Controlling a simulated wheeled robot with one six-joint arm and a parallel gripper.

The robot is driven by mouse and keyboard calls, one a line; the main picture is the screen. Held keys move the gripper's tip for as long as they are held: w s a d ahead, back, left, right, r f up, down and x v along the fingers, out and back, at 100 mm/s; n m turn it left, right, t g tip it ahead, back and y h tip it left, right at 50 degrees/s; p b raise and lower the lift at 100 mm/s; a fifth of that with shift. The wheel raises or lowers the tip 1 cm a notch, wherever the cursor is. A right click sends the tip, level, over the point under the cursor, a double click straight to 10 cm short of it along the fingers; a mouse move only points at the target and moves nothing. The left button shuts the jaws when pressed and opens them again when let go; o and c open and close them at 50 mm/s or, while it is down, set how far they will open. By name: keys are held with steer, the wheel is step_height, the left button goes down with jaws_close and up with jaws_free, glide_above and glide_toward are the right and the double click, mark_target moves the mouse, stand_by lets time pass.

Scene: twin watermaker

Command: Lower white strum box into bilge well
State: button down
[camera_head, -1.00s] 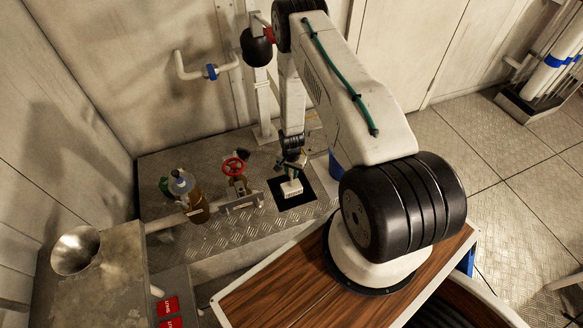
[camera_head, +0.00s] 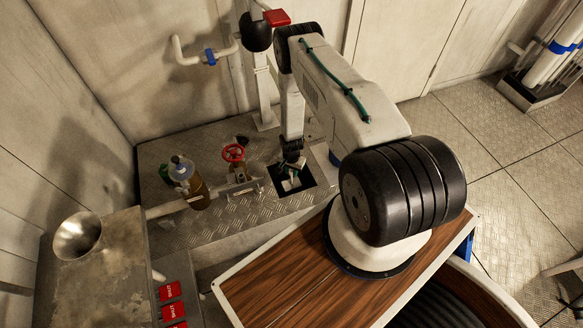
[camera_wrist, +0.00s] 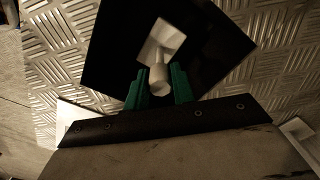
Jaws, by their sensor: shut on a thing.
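The white strum box (camera_head: 289,185) is at the black square opening of the bilge well (camera_head: 307,180) in the raised chequer-plate floor. In the wrist view the box (camera_wrist: 174,37) shows as a pale block with a round stem, inside the outline of the black well (camera_wrist: 112,50). My gripper (camera_head: 291,168) points down over the well. In the wrist view its green fingers (camera_wrist: 160,84) are shut on the stem of the box. How deep the box sits in the well is hard to tell.
A red handwheel valve (camera_head: 234,153) and a brown bottle (camera_head: 197,193) stand left of the well. A pipe (camera_head: 165,209) runs along there. A metal funnel (camera_head: 77,236) and red tags (camera_head: 171,291) are at lower left. The wooden top (camera_head: 270,290) is nearest.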

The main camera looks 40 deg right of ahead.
mark_target(291, 183)
steer(key=shift+f, duration=3.3)
steer(key=c, duration=1.1)
jaws_free()
step_height(291, 183, up, 8)
steer(key=shift+f, duration=0.1)
